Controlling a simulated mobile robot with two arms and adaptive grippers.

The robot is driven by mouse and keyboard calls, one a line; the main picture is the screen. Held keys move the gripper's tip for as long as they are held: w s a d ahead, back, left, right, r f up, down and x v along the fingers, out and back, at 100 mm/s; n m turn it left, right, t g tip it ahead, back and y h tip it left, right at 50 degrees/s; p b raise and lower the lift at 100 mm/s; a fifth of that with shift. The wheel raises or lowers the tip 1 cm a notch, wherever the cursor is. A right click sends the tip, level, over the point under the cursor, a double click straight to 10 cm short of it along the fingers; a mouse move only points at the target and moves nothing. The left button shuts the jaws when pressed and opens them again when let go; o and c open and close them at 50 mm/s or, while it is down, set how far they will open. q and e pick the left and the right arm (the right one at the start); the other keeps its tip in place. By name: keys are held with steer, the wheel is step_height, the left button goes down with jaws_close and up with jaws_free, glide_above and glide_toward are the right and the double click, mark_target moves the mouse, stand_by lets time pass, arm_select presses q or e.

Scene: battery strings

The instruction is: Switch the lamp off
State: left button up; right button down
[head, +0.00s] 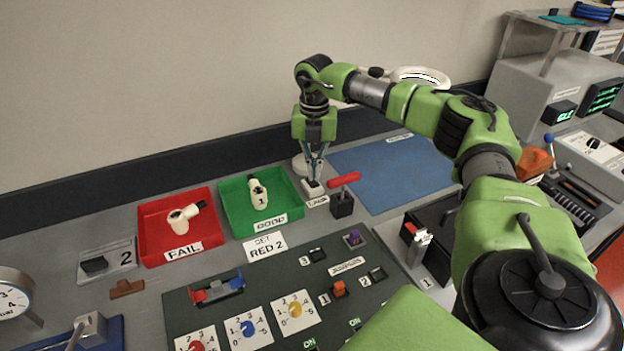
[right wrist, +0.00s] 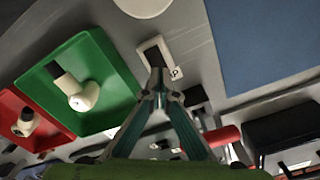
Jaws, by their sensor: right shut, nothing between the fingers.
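The lamp's white ring head (head: 420,76) shows behind my right arm in the head view, with a bright white band on it. Its round pale base (head: 303,163) stands on the bench and also shows at the top of the right wrist view (right wrist: 142,5). A small white switch (head: 311,190) with a dark rocker sits in front of the base, beside a partly hidden label; it also shows in the right wrist view (right wrist: 152,47). My right gripper (head: 315,180) is shut and empty, pointing down, its tips at the switch. I cannot tell whether they touch. My left gripper is out of view.
A green tray (head: 232,222) with a white fitting stands left of the switch, beside a red tray (head: 150,240). A red-handled lever (head: 343,200) stands close on the right. A blue mat (head: 385,170) lies clear behind it. A dark control panel (head: 270,290) is in front.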

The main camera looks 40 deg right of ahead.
mark_target(314, 184)
steer(key=shift+s+f+b, duration=0.1)
steer(key=shift+f+b, duration=0.45)
steer(key=shift+f, duration=0.65)
stand_by(0.5)
step_height(314, 184, up, 2)
steer(key=shift+r+p, duration=0.15)
steer(key=shift+p, duration=1)
step_height(314, 184, up, 5)
steer(key=p, duration=0.4)
steer(key=shift+f, duration=0.2)
steer(key=shift+a, duration=0.1)
